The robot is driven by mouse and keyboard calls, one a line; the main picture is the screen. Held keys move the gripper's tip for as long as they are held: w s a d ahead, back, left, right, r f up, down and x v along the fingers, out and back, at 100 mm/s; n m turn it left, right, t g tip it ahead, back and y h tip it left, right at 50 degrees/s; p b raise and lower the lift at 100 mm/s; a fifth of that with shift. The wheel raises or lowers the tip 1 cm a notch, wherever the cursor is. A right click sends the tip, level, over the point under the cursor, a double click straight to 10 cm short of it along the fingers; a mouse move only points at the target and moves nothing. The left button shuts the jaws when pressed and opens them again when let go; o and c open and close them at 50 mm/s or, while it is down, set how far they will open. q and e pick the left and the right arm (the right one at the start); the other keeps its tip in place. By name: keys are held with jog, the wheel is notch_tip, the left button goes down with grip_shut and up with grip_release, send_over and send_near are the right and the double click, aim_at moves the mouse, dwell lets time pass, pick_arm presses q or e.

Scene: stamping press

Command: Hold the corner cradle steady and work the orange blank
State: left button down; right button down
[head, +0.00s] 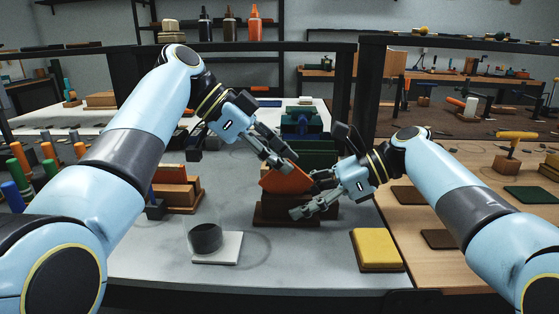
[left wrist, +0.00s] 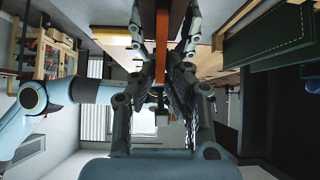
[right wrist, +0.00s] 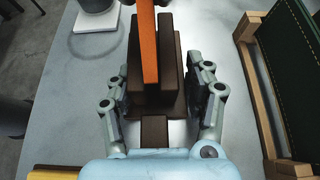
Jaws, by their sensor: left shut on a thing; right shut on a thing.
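The orange blank (head: 284,178) is a thin plate standing on edge in the slot of the dark brown corner cradle (head: 272,213). In the right wrist view, the blank (right wrist: 149,50) rises between the cradle's two walls (right wrist: 169,75). My left gripper (head: 283,162) comes down from the upper left and is shut on the blank's upper part. In the left wrist view, the blank (left wrist: 176,48) runs between the fingers. My right gripper (head: 310,202) is shut on the cradle low from the right, one finger along each side. The blank's lower edge is hidden in the cradle.
A dark cup on a white base (head: 230,250) stands at the front left. A yellow pad on a brown base (head: 377,248) lies at the front right. A brown block rack (head: 177,188) is at the left. Dark green and blue equipment (head: 303,122) stands behind the cradle.

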pick_arm(q)
jog(key=shift+r, duration=0.1)
pick_arm(e)
jog(key=shift+f, duration=0.1)
pick_arm(q)
jog(key=shift+r, duration=3.45)
pick_arm(e)
jog(key=shift+c, duration=2.1)
grip_release()
jog(key=v, duration=1.2)
